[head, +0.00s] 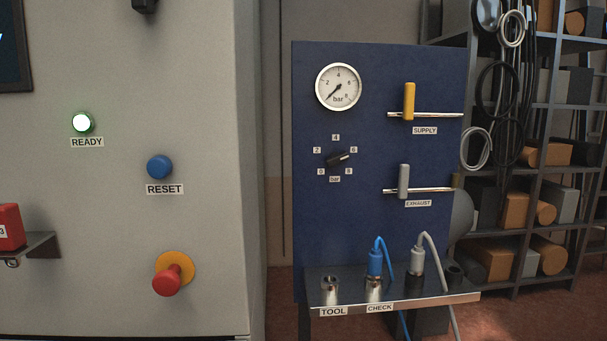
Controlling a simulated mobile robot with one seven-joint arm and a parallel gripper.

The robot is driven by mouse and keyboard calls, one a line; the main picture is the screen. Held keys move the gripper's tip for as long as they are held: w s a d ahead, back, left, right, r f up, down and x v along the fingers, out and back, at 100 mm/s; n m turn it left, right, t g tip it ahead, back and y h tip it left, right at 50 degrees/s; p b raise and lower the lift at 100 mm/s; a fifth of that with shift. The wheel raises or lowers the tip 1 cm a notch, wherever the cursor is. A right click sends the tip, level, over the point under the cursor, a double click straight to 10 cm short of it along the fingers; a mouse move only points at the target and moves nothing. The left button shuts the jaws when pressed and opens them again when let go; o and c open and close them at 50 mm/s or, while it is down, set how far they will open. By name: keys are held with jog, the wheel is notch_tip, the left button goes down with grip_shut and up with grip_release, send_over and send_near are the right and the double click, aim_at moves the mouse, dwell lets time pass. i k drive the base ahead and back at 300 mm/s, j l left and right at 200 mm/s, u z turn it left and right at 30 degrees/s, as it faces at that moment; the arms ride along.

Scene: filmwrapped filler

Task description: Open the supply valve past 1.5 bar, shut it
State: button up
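The supply valve has a yellow lever (409,101) on the blue panel (380,235). The lever stands upright, crosswise to its horizontal pipe, above the SUPPLY label (425,131). The round white pressure gauge (338,87) is at the panel's upper left, marked in bar. Its dark needle points to the lower left, at or near the zero end. My gripper is not in view.
A grey exhaust lever (404,181) stands upright below the supply lever. A black knob (338,159) points roughly towards 6. A shelf (440,289) with blue and grey hose plugs juts out below. A grey cabinet (215,210) stands left, storage racks right.

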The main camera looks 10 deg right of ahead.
aim_at(410, 92)
jog(key=i+l+z, duration=0.15)
jog(key=z, duration=0.2)
jog(key=i+l+z, duration=0.2)
jog(key=z, duration=0.15)
jog(key=i+j, duration=0.15)
jog(key=i, duration=0.3)
